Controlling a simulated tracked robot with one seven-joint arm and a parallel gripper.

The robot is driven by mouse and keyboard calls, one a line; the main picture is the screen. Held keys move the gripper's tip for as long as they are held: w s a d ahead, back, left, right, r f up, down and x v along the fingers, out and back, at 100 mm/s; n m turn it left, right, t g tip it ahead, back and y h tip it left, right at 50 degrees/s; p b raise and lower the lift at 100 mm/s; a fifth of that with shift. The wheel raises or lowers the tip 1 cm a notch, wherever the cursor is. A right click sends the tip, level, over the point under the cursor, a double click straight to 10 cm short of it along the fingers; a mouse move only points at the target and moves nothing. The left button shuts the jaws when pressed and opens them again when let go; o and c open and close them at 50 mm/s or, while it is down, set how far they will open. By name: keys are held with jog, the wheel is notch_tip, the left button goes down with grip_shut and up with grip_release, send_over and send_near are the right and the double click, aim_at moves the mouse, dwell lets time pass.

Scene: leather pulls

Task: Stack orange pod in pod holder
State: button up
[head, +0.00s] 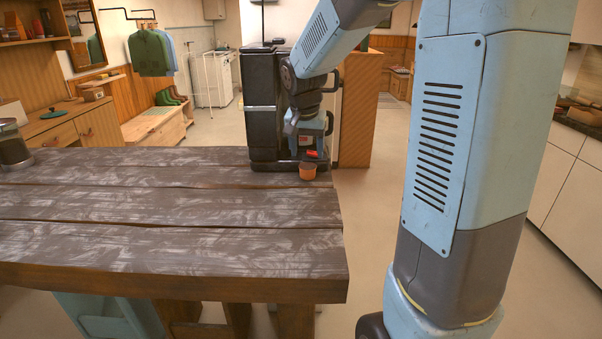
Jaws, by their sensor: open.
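A small orange, cup-shaped thing (307,173) stands at the far right end of the wooden table, in front of the black machine; I take it for the orange pod, but it is too small to be sure. My gripper (311,153) is open and points down just above it. A small red-orange patch (312,154) shows near the fingertips; I cannot tell what it is. I cannot make out a separate pod holder.
A tall black machine (261,112) stands at the table's far right end, close beside my gripper. The dark plank table (170,207) is mostly clear. A glass jug (13,146) stands at its far left. Open floor lies right of the table.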

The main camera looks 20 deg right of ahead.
aim_at(308, 165)
jog(key=x, duration=0.5)
jog(key=shift+w, duration=0.3)
jog(key=shift+d+f, duration=0.1)
jog(key=shift+f, duration=0.35)
jog(key=shift+c, duration=0.3)
jog(key=shift+w+d, duration=0.1)
jog(key=c, duration=0.8)
